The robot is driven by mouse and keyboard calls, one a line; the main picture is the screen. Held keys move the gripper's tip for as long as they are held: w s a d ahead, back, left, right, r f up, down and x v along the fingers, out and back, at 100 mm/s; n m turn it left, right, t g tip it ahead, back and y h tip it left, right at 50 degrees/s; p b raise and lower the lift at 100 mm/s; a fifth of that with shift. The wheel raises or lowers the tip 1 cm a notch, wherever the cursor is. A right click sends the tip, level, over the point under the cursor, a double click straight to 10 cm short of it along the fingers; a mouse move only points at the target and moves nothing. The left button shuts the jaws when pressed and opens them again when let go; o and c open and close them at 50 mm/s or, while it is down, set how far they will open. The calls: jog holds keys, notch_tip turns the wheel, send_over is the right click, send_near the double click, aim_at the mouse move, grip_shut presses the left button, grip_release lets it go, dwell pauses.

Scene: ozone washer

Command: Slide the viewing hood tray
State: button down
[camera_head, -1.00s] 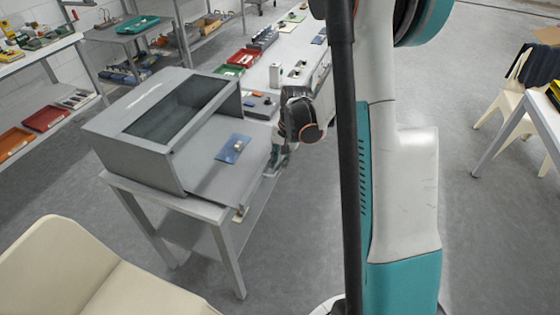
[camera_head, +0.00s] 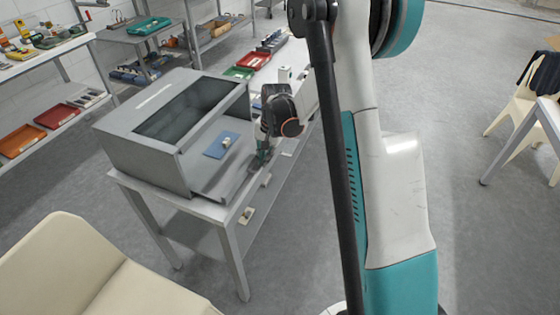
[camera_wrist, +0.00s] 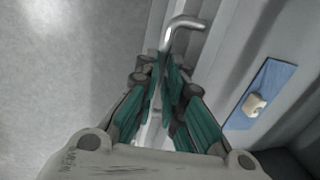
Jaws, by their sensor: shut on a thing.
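The viewing hood (camera_head: 150,125) is a grey box with a dark sloped window. It stands on a grey table at centre left of the head view. Its grey tray (camera_head: 215,178) sticks part way out of the open right side. On it lies a blue plate (camera_head: 216,150) with a small pale piece (camera_head: 226,142); both also show at the right of the wrist view. My gripper (camera_head: 263,158) is at the tray's outer edge. In the wrist view my gripper (camera_wrist: 167,72) is shut on the bent metal handle (camera_wrist: 187,22); the fingers hide part of the handle.
A long bench with red and green trays (camera_head: 250,61) runs behind my gripper. Shelves with bins (camera_head: 55,116) stand at the left. A cream chair (camera_head: 75,265) is at the lower left.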

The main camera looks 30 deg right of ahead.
aim_at(233, 155)
jog(key=w+a, duration=0.2)
jog(key=w, duration=0.1)
jog(key=w+a, duration=0.2)
jog(key=w, duration=0.1)
jog(key=w+a, duration=0.3)
jog(key=shift+w+a, duration=0.1)
jog(key=c, duration=2)
grip_release()
jog(key=shift+w, duration=0.15)
jog(key=shift+o, duration=0.2)
jog(key=shift+r, duration=0.1)
notch_tip(233, 155, up, 12)
jog(key=s+d, duration=0.1)
jog(key=s, duration=0.1)
jog(key=shift+d+f, duration=0.15)
jog(key=shift+f, duration=0.05)
